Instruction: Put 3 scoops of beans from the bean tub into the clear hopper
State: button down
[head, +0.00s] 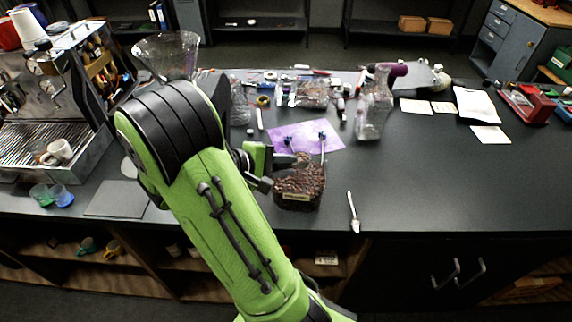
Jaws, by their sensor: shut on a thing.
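The bean tub (299,202) is a dark, clear-walled container of brown beans with a pale label, on the black counter near its front edge. My gripper (289,165) is at the tub's back left rim, low over the beans. It is shut on what looks like a scoop; the jaws and beans hide most of it. Two thin stems with dark blue tips rise by the tub, one beside the jaws and one (322,146) at the right. Which one belongs to the scoop I cannot tell. The clear hopper (166,54), a wide funnel, stands at the upper left, partly behind my arm.
A metal spoon (353,212) lies right of the tub. A purple sheet (320,132) lies behind it. A clear jug-like vessel (374,112) stands behind right. An espresso machine (45,125) with a cup stands at left.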

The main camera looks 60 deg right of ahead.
jog(key=shift+a+r+p, duration=0.25)
jog(key=shift+r+p, duration=0.45)
jog(key=shift+r, duration=0.35)
jog(key=shift+a+r+p, duration=0.25)
jog(key=shift+r+p, duration=0.45)
jog(key=shift+r, duration=0.3)
